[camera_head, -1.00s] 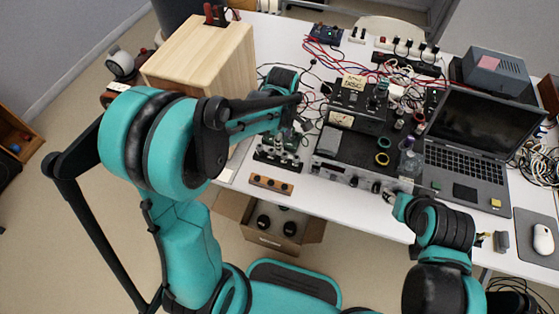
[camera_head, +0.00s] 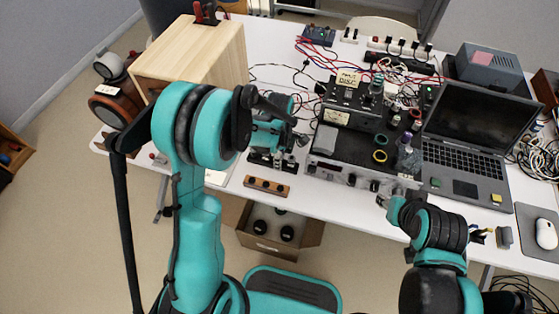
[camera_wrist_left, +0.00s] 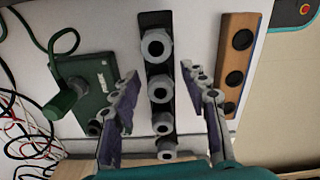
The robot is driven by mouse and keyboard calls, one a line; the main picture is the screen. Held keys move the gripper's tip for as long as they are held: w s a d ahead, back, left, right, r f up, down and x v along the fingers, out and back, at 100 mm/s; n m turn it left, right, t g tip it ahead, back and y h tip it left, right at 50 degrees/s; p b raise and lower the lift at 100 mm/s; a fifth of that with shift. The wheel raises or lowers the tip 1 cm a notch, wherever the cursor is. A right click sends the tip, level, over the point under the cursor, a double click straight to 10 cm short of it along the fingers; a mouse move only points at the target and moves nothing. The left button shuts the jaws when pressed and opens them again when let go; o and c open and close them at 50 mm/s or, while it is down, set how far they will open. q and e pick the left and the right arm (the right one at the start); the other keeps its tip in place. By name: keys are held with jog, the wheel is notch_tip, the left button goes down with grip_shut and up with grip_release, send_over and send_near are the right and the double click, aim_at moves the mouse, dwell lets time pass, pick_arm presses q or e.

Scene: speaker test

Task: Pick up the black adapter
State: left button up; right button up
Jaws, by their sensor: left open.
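A black rack (camera_wrist_left: 153,20) holding several grey, ring-ended fittings (camera_wrist_left: 162,90) lies below my left gripper (camera_wrist_left: 162,75) in the left wrist view. The gripper is open and empty, one finger on each side of the row. I cannot tell whether either finger touches a fitting. In the head view the black rack (camera_head: 262,160) stands at the table's front edge, partly behind my left gripper (camera_head: 282,142). I cannot single out which piece is the black adapter. My right gripper (camera_head: 384,200) is at the table's front edge, right of centre; its fingers are too small to read.
A wooden block with several holes (camera_head: 267,187) lies in front of the rack. A green box (camera_wrist_left: 90,85) with a cable is beside it. Black equipment (camera_head: 350,150) stands to the right, a wooden box (camera_head: 195,50) to the left. An open carton (camera_head: 250,240) sits below.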

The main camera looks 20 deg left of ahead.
pick_arm(q)
jog(key=shift+r, duration=0.1)
jog(key=shift+c, duration=1.3)
grip_shut()
notch_tip(320, 180, up, 10)
jog(key=p, duration=0.4)
notch_tip(320, 180, up, 4)
jog(key=p, duration=0.3)
jog(key=shift+w, duration=0.1)
